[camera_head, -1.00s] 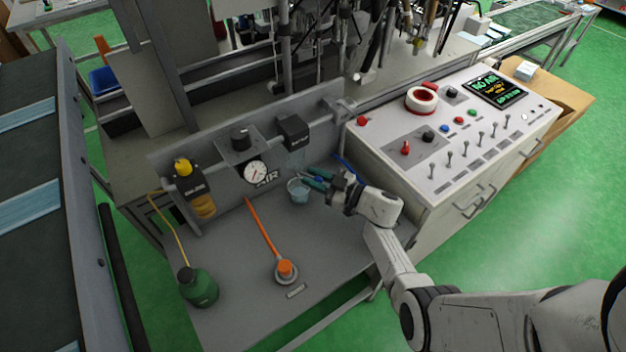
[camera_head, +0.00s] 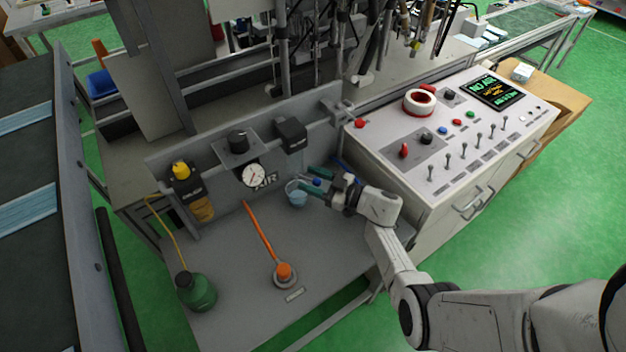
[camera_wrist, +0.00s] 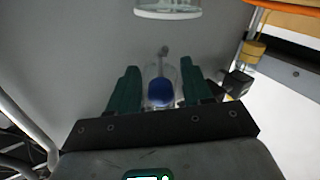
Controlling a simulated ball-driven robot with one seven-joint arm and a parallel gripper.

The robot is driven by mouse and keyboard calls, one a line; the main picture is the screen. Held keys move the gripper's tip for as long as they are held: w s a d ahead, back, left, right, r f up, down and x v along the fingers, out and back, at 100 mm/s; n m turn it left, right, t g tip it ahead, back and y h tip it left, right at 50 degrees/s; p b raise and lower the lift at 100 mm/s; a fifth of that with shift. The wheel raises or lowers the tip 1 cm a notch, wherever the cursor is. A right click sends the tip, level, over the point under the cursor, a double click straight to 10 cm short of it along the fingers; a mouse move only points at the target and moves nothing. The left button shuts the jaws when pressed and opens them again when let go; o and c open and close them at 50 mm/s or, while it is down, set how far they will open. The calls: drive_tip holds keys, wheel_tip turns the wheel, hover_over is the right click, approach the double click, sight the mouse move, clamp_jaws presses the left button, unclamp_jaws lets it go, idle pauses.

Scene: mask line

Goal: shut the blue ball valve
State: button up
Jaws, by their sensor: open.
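A blue part (camera_head: 317,182), which looks like the handle of the ball valve, is between the green fingers of my gripper (camera_head: 316,181). In the wrist view the blue part (camera_wrist: 160,92) is rounded and sits between the two open fingers (camera_wrist: 160,90), with a gap visible on each side. A grey stem runs from it toward the grey panel. The valve body is mostly hidden, and I cannot tell the handle's exact angle.
A clear bowl (camera_head: 297,194) is just left of my fingertips; it also shows in the wrist view (camera_wrist: 168,12). The white control console (camera_head: 440,165) is on the right.

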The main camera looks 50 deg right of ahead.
drive_tip(key=v, duration=1)
drive_tip(key=shift+s+b, duration=0.4)
